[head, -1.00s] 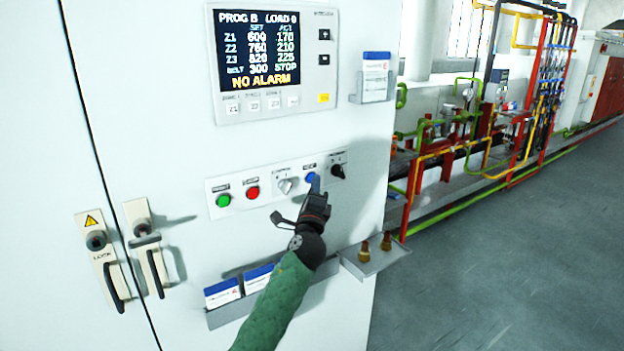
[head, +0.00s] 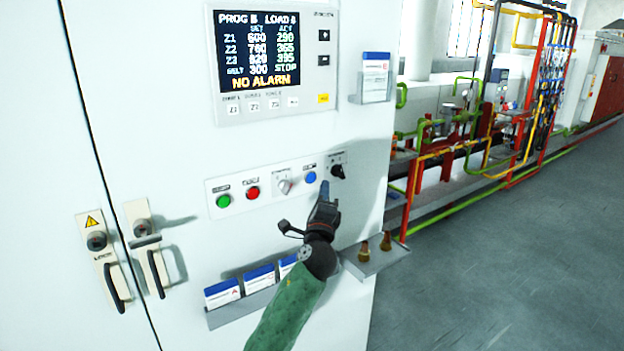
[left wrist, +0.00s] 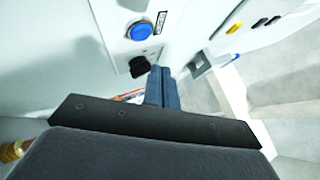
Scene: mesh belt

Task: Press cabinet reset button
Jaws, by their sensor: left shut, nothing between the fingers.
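The blue reset button (head: 310,178) sits on the cabinet's control strip, between a grey selector switch (head: 285,187) and a black rotary knob (head: 338,171). In the left wrist view the blue button (left wrist: 139,31) is fully in sight, with the black knob (left wrist: 139,66) below it. My left gripper (head: 324,190) is shut and empty. Its blue fingertips are just below and right of the button in the head view, apart from it. The fingertips (left wrist: 162,72) also show in the left wrist view, beside the black knob. My right gripper is not in view.
Green (head: 223,201) and red (head: 252,193) buttons share the strip. Above is a display (head: 258,50) reading NO ALARM. Below are a card holder (head: 240,312) and a small shelf (head: 375,262) with brass fittings. Door handles (head: 110,265) are at left.

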